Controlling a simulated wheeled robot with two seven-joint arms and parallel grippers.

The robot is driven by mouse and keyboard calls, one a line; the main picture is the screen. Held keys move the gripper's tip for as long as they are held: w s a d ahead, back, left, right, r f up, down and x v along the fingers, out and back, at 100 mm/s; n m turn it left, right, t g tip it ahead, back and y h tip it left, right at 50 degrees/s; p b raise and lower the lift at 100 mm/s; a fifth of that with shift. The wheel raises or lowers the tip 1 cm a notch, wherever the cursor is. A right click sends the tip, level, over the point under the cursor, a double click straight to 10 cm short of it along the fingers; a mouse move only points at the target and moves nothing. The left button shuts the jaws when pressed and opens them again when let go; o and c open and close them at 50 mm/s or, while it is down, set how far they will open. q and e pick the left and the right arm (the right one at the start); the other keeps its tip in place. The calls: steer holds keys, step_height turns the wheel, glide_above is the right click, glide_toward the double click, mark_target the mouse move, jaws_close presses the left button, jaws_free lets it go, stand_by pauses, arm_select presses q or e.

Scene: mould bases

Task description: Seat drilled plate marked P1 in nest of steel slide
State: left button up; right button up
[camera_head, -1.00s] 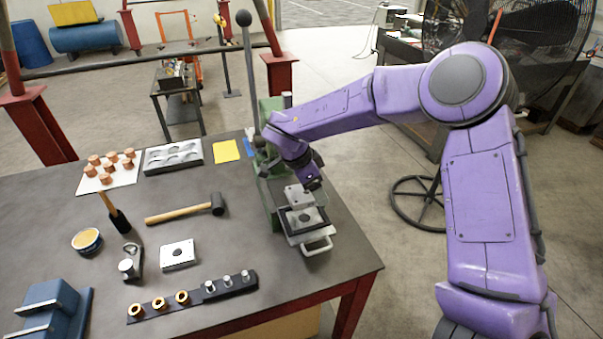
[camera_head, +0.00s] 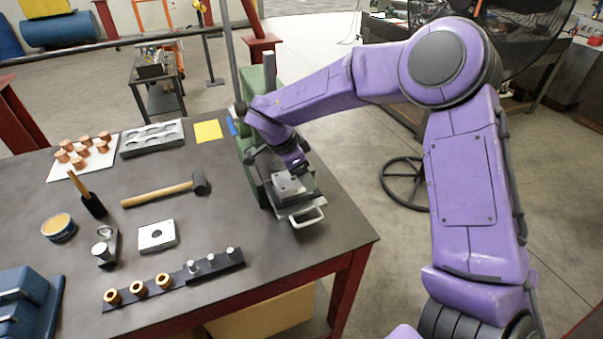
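A light grey drilled plate (camera_head: 289,186) is at my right gripper (camera_head: 296,168), over the steel slide (camera_head: 305,215) on the green press. Any marking on it is too small to read. The gripper's fingertips are at the plate's far right edge and look shut on it, though small and partly hidden. The plate covers much of the slide's dark nest area. I cannot tell whether it touches the nest or is slightly above it. A second drilled plate (camera_head: 157,235) lies flat on the table. My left gripper is out of view.
The slide's pale handle (camera_head: 308,218) faces the table's front right. A mallet (camera_head: 165,191), a black strip with bushings and pins (camera_head: 175,279), and a grey tray (camera_head: 152,138) lie to the left. Table around the second plate is partly clear.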

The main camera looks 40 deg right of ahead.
steer(key=shift+w, duration=0.15)
steer(key=shift+a+p, duration=0.1)
steer(key=shift+p, duration=0.45)
steer(key=shift+f, duration=0.7)
stand_by(1.0)
steer(key=shift+r, duration=0.1)
steer(key=shift+r+p, duration=0.55)
steer(key=shift+p, duration=0.2)
steer(key=shift+f, duration=0.65)
stand_by(0.8)
steer(key=shift+r, duration=0.1)
